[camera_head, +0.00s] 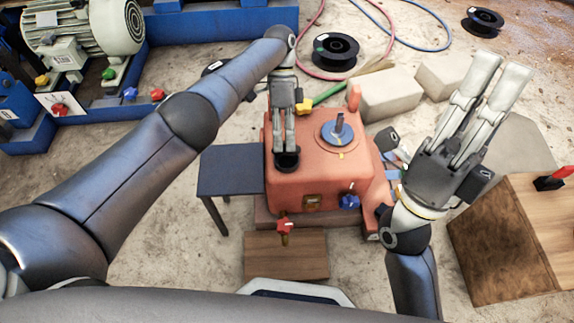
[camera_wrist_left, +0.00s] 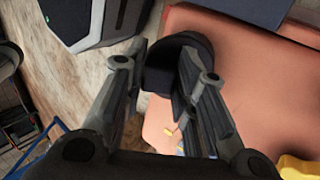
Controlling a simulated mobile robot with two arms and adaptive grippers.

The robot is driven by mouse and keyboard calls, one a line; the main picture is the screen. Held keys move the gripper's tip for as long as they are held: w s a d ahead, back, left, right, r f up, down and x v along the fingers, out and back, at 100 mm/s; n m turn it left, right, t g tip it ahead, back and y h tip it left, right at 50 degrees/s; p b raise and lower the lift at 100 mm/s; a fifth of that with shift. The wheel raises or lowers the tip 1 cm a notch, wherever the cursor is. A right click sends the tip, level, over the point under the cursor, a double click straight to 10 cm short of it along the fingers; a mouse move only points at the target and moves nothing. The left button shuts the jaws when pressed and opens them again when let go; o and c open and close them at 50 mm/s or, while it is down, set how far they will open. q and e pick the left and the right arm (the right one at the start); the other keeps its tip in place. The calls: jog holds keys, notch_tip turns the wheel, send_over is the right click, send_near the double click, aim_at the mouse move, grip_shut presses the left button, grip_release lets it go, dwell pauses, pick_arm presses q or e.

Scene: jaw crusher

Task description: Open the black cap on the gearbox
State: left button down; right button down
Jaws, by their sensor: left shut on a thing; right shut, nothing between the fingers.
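The orange-red gearbox (camera_head: 325,175) stands in the middle of the head view. The round black cap (camera_head: 287,163) is on the left part of its top. My left gripper (camera_head: 284,147) comes down from above and is shut on the black cap. In the left wrist view the fingers of my left gripper (camera_wrist_left: 163,75) lie on either side of the black cap (camera_wrist_left: 180,50); part of the cap is hidden by a finger. I cannot tell whether the cap is lifted. My right gripper (camera_head: 502,74) is shut and empty, raised to the right of the gearbox.
A blue disc with an upright shaft (camera_head: 340,132) sits on the gearbox top, right of the cap. A dark side table (camera_head: 228,172) stands to the left. Pale blocks (camera_head: 392,95), a wooden box (camera_head: 495,245) and black spools (camera_head: 335,50) lie around.

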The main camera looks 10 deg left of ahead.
jog(key=w+f+m+g+y, duration=0.1)
jog(key=w+f+m+g, duration=0.4)
jog(key=f, duration=0.4)
jog(key=m+g+y, duration=1.1)
jog(key=m+y, duration=0.1)
send_near(287, 172)
jog(key=x, duration=0.2)
jog(key=f+x, duration=0.1)
jog(key=x, duration=0.2)
jog(key=shift+w+f, duration=0.1)
jog(key=shift+f, duration=0.1)
jog(key=shift+w+a+r, duration=0.2)
jog(key=shift+w+r, duration=0.55)
jog(key=shift+r, duration=0.2)
jog(key=shift+w+r, duration=0.45)
jog(key=shift+r, duration=0.15)
